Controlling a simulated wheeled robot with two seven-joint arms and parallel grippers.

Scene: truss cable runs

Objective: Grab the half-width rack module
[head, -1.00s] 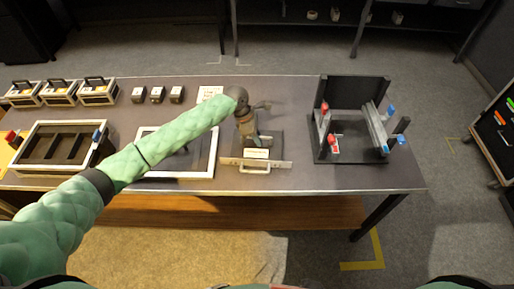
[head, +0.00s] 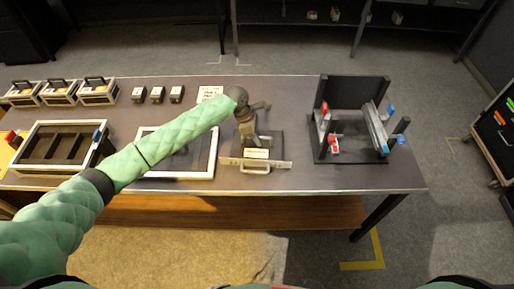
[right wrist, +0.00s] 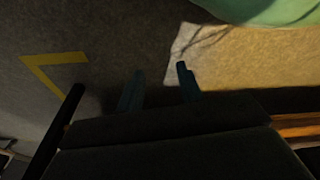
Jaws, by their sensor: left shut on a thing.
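The half-width rack module (head: 275,163) lies on the table, a dark flat box with a pale front plate, a label and a handle facing the near edge. My left gripper (head: 252,140) comes down onto it from above and is shut on its upper middle part; the fingertips are small and partly hidden here. The module looks level and at table height; I cannot tell whether it touches the table. My right gripper (right wrist: 160,86) shows only in the right wrist view, its two fingers apart with nothing between them.
A dark rack frame (head: 350,92) with red and blue clamps stands to the right. A white-edged frame (head: 196,174) lies left of the module, partly under my arm. A divided tray (head: 38,168), several handled modules (head: 98,93) and small blocks (head: 157,95) fill the left.

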